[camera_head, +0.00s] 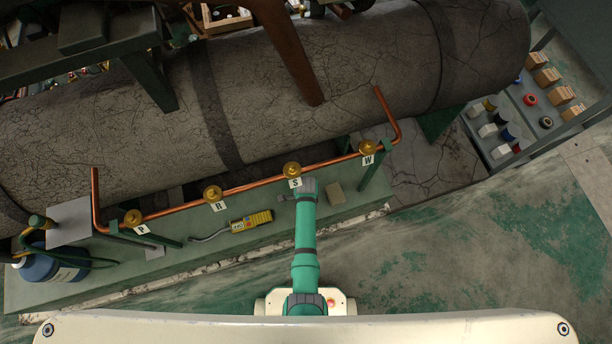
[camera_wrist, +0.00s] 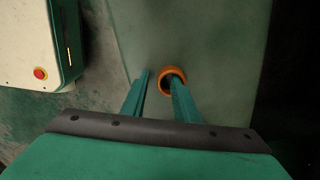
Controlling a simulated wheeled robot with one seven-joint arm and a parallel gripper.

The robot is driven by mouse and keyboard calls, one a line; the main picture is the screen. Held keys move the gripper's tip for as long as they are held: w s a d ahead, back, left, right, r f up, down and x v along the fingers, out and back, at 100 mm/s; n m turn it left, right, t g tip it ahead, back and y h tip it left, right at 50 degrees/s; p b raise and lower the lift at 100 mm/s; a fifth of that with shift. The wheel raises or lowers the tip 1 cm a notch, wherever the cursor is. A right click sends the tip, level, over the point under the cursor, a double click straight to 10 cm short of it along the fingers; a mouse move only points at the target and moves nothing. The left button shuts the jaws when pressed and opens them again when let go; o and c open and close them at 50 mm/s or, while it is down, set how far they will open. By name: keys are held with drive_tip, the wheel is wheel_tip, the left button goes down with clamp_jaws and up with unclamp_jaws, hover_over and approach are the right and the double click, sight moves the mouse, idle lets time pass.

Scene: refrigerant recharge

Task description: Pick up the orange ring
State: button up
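The orange ring (camera_wrist: 163,75) shows in the wrist view on a grey-green surface, near the fingertips. My gripper (camera_wrist: 158,77) is open, with a gap between its two fingers. The left finger lies just left of the ring. The right finger's tip overlaps the ring's opening; I cannot tell whether it is inside the ring or only above it. In the head view my gripper (camera_head: 304,188) is over the bench beside the copper pipe, below the valve marked S. I cannot make out the orange ring there.
The copper pipe (camera_head: 250,184) with several brass valves runs along the green bench (camera_head: 200,240). A yellow meter (camera_head: 251,221) and a small tan block (camera_head: 335,193) lie on the bench. A blue tank (camera_head: 50,266) stands left. A grey rack (camera_head: 478,150) with small parts is right.

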clamp_jaws()
drive_tip(key=shift+r, duration=0.15)
drive_tip(key=shift+r, duration=0.55)
drive_tip(key=s+a+r, duration=0.2)
drive_tip(key=s+r, duration=0.4)
drive_tip(key=r, duration=0.1)
drive_tip(key=s+a+r, duration=0.2)
drive_tip(key=s+r, duration=0.5)
drive_tip(key=r, duration=0.1)
drive_tip(key=shift+s+a+r, duration=0.15)
drive_tip(key=shift+a+r, duration=0.1)
drive_tip(key=shift+r, duration=0.05)
